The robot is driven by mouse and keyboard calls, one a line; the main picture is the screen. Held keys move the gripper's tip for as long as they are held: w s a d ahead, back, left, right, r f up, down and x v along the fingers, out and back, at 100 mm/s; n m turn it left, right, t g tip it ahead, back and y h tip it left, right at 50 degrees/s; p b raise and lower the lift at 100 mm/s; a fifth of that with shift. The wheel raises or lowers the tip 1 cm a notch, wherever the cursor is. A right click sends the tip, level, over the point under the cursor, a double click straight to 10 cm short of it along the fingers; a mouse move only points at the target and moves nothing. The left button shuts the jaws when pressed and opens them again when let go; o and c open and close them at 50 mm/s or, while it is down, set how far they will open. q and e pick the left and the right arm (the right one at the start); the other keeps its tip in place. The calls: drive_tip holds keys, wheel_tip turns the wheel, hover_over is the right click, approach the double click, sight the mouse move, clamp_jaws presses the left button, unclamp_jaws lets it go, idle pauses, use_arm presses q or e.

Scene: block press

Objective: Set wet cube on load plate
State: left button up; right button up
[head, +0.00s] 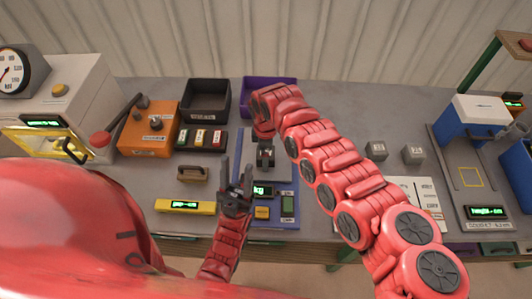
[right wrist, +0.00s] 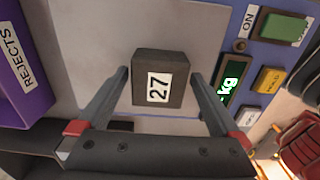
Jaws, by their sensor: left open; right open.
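A dark cube labelled 27 (right wrist: 160,85) sits on the grey plate of a scale (right wrist: 95,30) in the right wrist view. My right gripper (right wrist: 160,76) is open with one finger on each side of this cube. In the head view the right arm reaches over the scale and partly hides it. My left gripper (head: 237,175) is open and empty at the scale's near left corner. Two grey cubes (head: 376,150) (head: 413,154) stand on the table at the right. I cannot tell which cube is wet.
A purple rejects bin (head: 258,83) and a dark bin (head: 205,98) stand at the back. An orange box (head: 150,128), a brush-like block (head: 192,174) and a yellow gauge bar (head: 185,206) are at left. A printed sheet (head: 428,193) lies in front of the grey cubes.

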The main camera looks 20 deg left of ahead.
wheel_tip(320, 180, up, 10)
drive_tip(key=p, duration=0.4)
drive_tip(key=shift+r, duration=0.85)
